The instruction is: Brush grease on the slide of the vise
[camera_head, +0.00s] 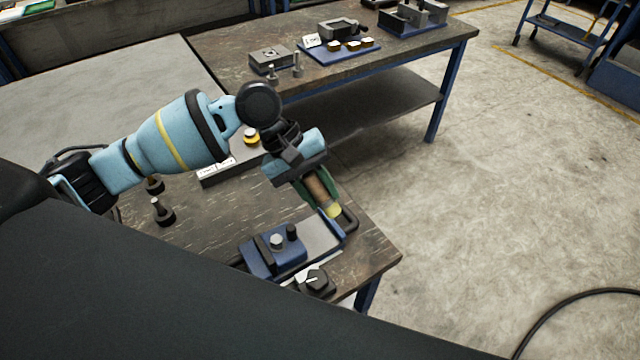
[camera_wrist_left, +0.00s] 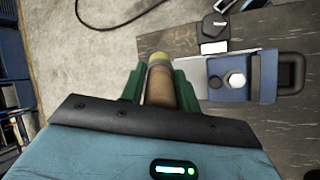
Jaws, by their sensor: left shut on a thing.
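My left gripper (camera_head: 312,188) is shut on a brush with a brown handle (camera_head: 319,190) and pale yellow bristles (camera_head: 333,211), pointing down toward the slide's far end. I cannot tell whether the bristles touch it. In the left wrist view the brush (camera_wrist_left: 159,85) sits between the green fingers, and the vise (camera_wrist_left: 232,78) lies to its right. My right gripper is not in view.
A black knob-like part (camera_head: 317,280) lies just in front of the vise. Dark upright pieces (camera_head: 163,212) stand at the table's left. A second workbench (camera_head: 400,60) with fixtures stands behind. Open concrete floor (camera_head: 500,180) lies to the right.

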